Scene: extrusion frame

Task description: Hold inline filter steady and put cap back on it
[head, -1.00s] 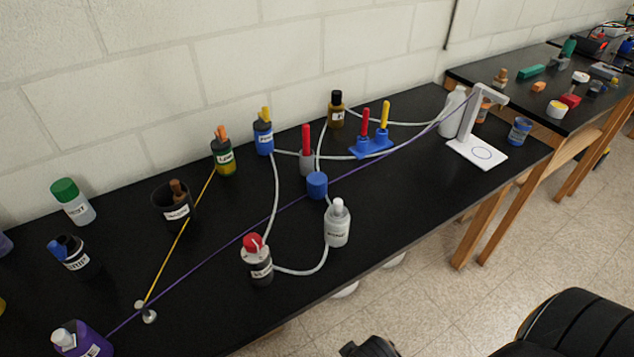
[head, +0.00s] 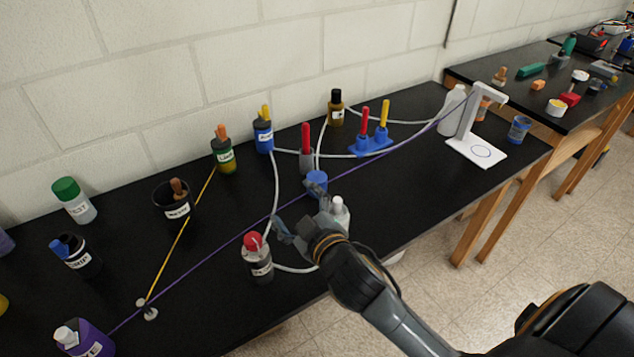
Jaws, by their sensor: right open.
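No part is clearly readable as the inline filter or its loose cap. A blue cylinder (head: 317,180) stands mid-table by the pale tubing. A clear bottle with a white top (head: 338,208) is behind my right gripper, its lower body hidden. A dark bottle with a red cap (head: 255,258) stands to the left with tubing at it. My right gripper (head: 300,210) is open, its fingers spread, over the table between the red-capped bottle and the blue cylinder. It appears empty. My left gripper is not in view.
A purple cord (head: 218,258) crosses the table, and a yellow cord (head: 180,240) runs to a small metal post (head: 147,309). A blue rack with red and yellow sticks (head: 371,146) and a white stand (head: 476,151) are to the right. Bare tabletop lies at front right.

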